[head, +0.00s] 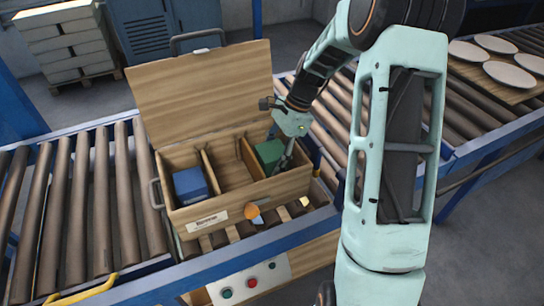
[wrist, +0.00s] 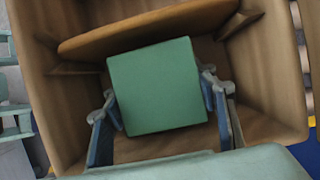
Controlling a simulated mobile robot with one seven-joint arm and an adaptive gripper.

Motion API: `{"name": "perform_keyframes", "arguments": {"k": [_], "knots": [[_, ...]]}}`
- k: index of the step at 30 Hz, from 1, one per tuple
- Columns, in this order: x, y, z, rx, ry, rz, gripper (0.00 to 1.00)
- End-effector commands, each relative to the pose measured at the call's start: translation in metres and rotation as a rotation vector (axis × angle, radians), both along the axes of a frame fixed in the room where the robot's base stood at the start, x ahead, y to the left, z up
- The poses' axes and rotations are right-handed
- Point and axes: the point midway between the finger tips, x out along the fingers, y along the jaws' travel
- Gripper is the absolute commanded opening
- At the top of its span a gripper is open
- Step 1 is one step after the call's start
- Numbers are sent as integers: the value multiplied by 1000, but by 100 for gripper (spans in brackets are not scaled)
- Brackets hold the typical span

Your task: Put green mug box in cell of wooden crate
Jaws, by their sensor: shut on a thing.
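The green mug box (head: 269,152) is inside the right-hand cell of the wooden crate (head: 245,195) in the head view. In the wrist view the green mug box (wrist: 157,86) sits between the two fingers of my gripper (wrist: 162,110), which is shut on it. Crate walls (wrist: 275,75) surround it, and a wooden divider edge runs just beyond it. My gripper (head: 287,155) reaches down into the cell from above in the head view. Whether the box touches the cell floor cannot be told. A blue box (head: 190,184) sits in the left cell; the middle cell looks empty.
The crate's lid (head: 203,92) stands open at the back. The crate is on a roller conveyor (head: 95,200). White plates (head: 497,45) lie on a wooden board at the far right. A control panel with buttons (head: 248,282) is in front.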

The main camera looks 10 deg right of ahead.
Motion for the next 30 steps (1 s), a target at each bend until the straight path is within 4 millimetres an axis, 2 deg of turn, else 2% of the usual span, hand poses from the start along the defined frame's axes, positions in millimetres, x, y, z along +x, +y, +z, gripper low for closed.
{"name": "perform_keyframes", "arguments": {"k": [11, 12, 17, 26, 30], "knots": [[0, 0, -2, 0, 0, 1, 19], [0, 0, -2, 0, 0, 1, 54], [0, 0, -2, 0, 0, 0, 72], [0, -1, -2, 0, 0, 0, 73], [1, -5, 8, -1, -2, -1, 73]]}}
